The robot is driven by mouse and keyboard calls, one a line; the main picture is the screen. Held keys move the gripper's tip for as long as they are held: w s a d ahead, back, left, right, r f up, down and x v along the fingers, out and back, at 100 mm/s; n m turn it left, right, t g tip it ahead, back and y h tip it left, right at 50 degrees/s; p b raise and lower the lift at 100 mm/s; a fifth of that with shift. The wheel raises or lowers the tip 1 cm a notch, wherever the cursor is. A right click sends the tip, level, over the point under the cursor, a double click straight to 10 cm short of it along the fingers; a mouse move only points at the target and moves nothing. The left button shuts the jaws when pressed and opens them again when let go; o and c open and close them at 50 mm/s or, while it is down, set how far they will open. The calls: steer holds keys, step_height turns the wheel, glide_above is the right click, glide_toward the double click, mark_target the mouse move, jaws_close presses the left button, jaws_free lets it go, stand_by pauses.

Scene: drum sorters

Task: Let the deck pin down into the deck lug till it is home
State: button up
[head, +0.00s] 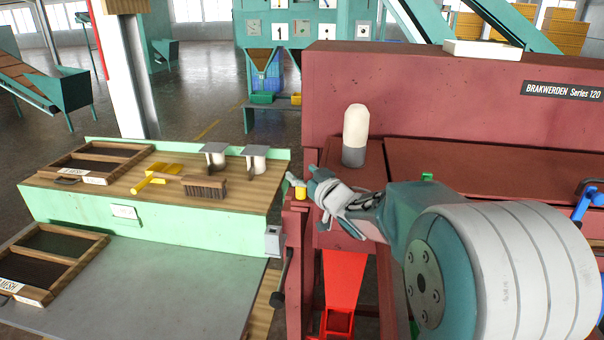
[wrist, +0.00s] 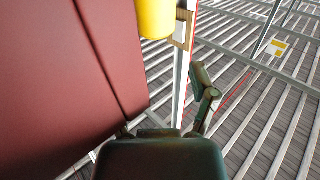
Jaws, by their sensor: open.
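A yellow cylindrical piece, apparently the deck pin (head: 300,193), is at the top of the narrow red post beside the red machine. It also shows in the wrist view as a yellow cylinder (wrist: 156,16), cut off by the top edge. A tan block with a pale face (wrist: 182,28) is close beside it; I cannot tell whether this is the deck lug. My gripper (head: 312,183) is close to the yellow piece in the head view. One finger (wrist: 204,92) stands out to the right in the wrist view, apart from the yellow piece. The pin's lower end is hidden.
The red machine (head: 440,105) fills the right, with a white-topped cylinder (head: 355,135) on it. The green bench (head: 110,208) at left holds a brush (head: 205,188), framed screens and a yellow tool (head: 152,178). A red chute (head: 342,285) lies below my gripper.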

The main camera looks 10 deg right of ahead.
steer(key=v, duration=1.1)
steer(key=shift+s+d, duration=0.15)
steer(key=shift+s, duration=0.2)
stand_by(0.3)
steer(key=s+a+f+m+g+h, duration=0.1)
steer(key=s+f+g+h, duration=0.1)
steer(key=s, duration=0.6)
steer(key=s+a+f+m+g+h, duration=0.1)
steer(key=s+a+f+g+h, duration=0.1)
steer(key=s+g, duration=0.3)
steer(key=s+a+f+m+g+h, duration=0.1)
steer(key=s+g, duration=0.3)
steer(key=s, duration=0.8)
steer(key=shift+a+f+m+h, duration=0.25)
steer(key=shift+f+m+h, duration=0.3)
steer(key=shift+f, duration=0.2)
